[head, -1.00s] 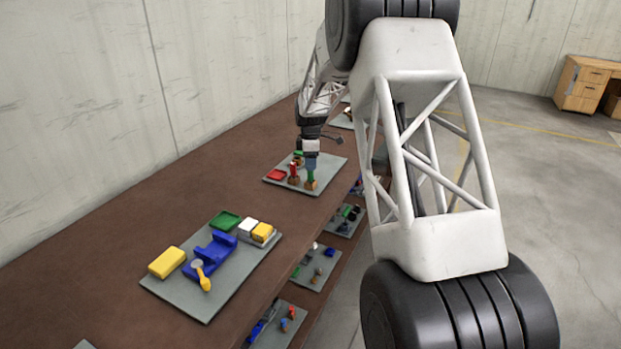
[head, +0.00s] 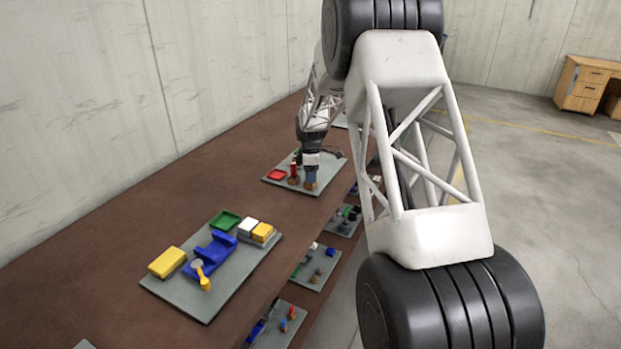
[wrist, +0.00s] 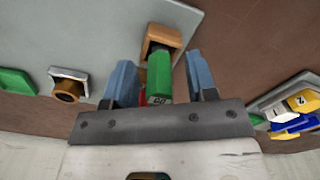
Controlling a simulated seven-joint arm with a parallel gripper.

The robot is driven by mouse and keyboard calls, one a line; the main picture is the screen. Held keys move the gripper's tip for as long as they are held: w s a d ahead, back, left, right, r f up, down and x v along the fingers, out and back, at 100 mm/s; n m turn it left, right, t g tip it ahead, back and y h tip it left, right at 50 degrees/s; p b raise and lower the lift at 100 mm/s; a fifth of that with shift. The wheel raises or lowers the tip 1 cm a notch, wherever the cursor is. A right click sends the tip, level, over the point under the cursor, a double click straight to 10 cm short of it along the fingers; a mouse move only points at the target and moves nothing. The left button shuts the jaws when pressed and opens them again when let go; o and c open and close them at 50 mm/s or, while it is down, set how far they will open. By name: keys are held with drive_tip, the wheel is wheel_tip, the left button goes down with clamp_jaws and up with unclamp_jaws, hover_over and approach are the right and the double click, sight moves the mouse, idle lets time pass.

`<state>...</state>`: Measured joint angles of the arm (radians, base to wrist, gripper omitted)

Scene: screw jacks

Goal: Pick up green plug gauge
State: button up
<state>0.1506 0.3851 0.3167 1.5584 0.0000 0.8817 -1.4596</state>
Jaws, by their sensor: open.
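The green plug gauge (wrist: 159,76) shows in the wrist view as a green block-like handle standing in an orange-brown holder (wrist: 163,38). My gripper (wrist: 161,75) is open, with one blue finger on each side of the green gauge and apart from it. In the head view my gripper (head: 311,178) is low over the far grey tray (head: 333,166), above an orange-brown base, and it hides the green gauge there.
In the head view a red part with a brown base (head: 293,172) and a red dish (head: 277,175) stand left of my gripper. A nearer grey tray (head: 205,307) holds blue, yellow, white and green parts. Lower shelves hold more trays. The brown tabletop between the trays is clear.

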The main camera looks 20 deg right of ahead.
drive_tip(key=shift+f, duration=0.2)
idle(0.4)
clamp_jaws()
